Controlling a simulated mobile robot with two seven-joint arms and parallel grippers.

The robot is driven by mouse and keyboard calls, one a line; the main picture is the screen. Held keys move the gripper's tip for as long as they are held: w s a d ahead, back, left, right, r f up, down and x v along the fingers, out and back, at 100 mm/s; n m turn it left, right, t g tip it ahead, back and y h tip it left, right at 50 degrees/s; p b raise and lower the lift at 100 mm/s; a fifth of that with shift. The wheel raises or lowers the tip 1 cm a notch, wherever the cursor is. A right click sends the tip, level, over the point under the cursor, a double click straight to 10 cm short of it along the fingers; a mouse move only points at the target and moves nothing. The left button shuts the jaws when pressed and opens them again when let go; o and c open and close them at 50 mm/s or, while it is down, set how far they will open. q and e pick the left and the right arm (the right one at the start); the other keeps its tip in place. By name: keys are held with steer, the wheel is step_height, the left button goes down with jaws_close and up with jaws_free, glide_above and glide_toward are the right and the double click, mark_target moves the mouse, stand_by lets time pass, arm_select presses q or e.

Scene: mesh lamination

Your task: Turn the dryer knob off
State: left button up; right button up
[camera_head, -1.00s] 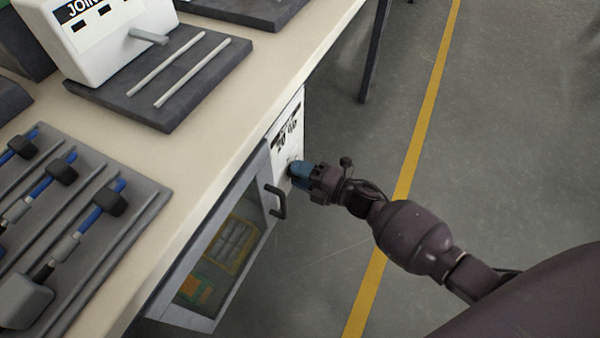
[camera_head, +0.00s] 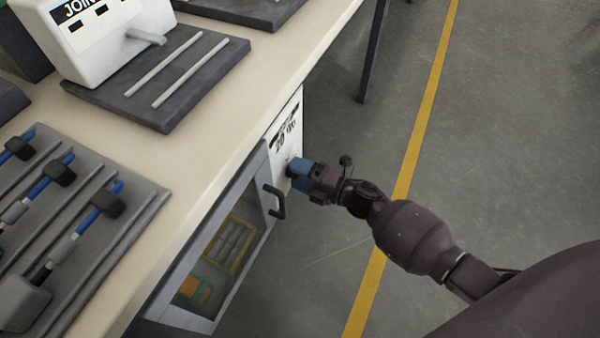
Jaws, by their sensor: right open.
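The dryer (camera_head: 172,312) is a grey cabinet with a glass door under the bench's front edge. Its white control panel (camera_head: 288,130) carries dark printed markings. The knob (camera_head: 289,170) shows only as a small dark part on the panel, mostly hidden by my right gripper. My right gripper (camera_head: 297,176), with blue fingertips, is at the knob, its fingers open. I cannot tell whether the fingers touch the knob. My left gripper is not in view.
A dark door handle (camera_head: 278,203) sticks out just below my right gripper. The bench top (camera_head: 215,130) holds a white machine (camera_head: 95,40) on a dark board and a grey tray (camera_head: 140,205) of blue-handled tools. The floor at right is clear.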

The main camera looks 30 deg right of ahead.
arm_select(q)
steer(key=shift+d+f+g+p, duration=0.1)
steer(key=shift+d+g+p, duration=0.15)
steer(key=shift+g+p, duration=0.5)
arm_select(e)
steer(key=v, duration=1)
steer(key=shift+s+d, duration=0.25)
steer(key=shift+s, duration=0.1)
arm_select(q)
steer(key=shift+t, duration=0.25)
